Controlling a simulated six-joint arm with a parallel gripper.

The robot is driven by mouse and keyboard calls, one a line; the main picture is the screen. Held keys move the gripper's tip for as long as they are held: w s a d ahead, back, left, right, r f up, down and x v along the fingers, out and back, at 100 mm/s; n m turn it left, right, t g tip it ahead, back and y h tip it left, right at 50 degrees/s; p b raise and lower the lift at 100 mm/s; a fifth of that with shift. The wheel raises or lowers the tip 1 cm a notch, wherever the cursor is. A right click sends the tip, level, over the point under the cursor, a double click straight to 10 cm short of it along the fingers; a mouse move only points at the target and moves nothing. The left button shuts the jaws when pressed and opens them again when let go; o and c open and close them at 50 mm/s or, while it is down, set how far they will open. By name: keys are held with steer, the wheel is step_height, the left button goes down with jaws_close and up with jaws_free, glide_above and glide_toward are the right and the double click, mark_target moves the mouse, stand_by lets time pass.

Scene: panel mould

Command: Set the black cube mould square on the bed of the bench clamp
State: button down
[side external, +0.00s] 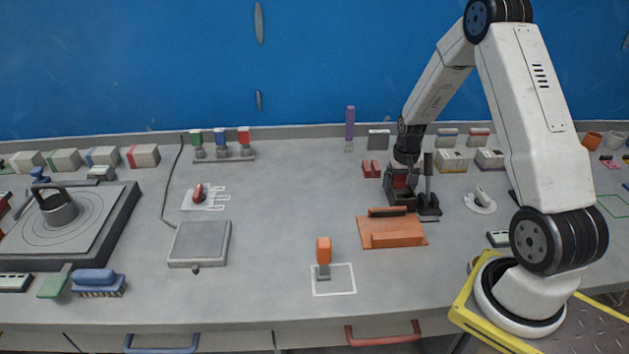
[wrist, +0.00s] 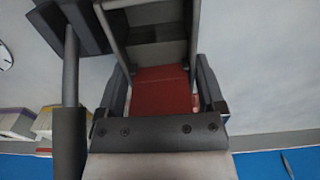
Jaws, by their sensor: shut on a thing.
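The black cube mould (side external: 402,196) is a dark open box with red showing at its top. It stands upright at the right of centre in the side view, just left of the bench clamp's dark post (side external: 428,178). My gripper (side external: 405,172) points down and is shut on the mould. In the wrist view the fingers flank a red part (wrist: 163,92), with the mould's grey walls (wrist: 150,45) beyond. The clamp post (wrist: 70,105) is at the left there, apart from the near finger. The bed is mostly hidden under the mould; I cannot tell whether they touch.
An orange block (side external: 392,234) with a black bar lies just in front of the mould. Small red blocks (side external: 371,168) are behind left, and a round white base with a lever (side external: 480,201) is at right. The bench is clear further left around an orange-handled tool (side external: 323,252).

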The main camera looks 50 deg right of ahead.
steer(key=shift+r, duration=0.2)
steer(key=shift+r, duration=0.55)
steer(key=s+a+r, duration=0.7)
steer(key=s+r, duration=0.4)
steer(key=s, duration=0.1)
steer(key=shift+r, duration=0.25)
steer(key=shift+w+a, duration=0.1)
stand_by(0.6)
